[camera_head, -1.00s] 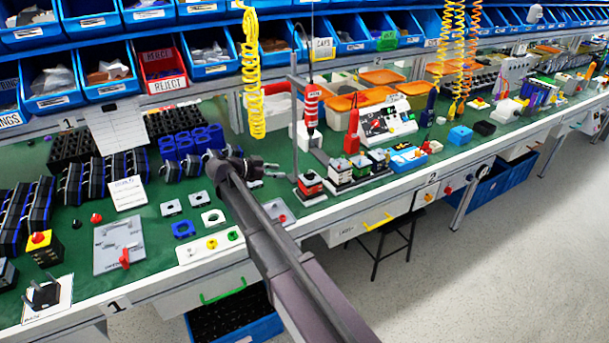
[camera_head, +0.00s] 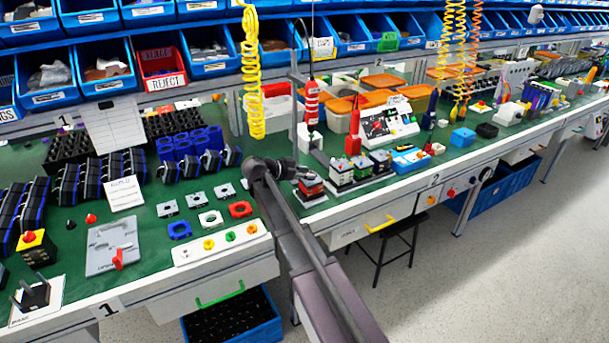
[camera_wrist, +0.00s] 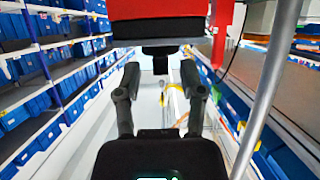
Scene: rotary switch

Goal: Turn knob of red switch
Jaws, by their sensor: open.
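A red switch (camera_head: 310,188) with a dark base stands near the front edge of the green bench, in the middle of the head view. In the wrist view, its red body (camera_wrist: 155,10) fills the top, with a black knob (camera_wrist: 160,62) pointing toward me. My gripper (camera_wrist: 160,80) is open. Its two fingers lie to the left and right of the knob, with visible gaps on both sides. In the head view, my gripper (camera_head: 300,172) is just left of the switch, partly overlapping it, so contact there cannot be told.
A metal pole (camera_head: 294,105) and a hanging red tool (camera_head: 312,103) stand close behind the switch. Similar small blocks (camera_head: 342,176) sit directly to its right. A white button panel (camera_head: 222,240) lies to the left. Blue bins line the back.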

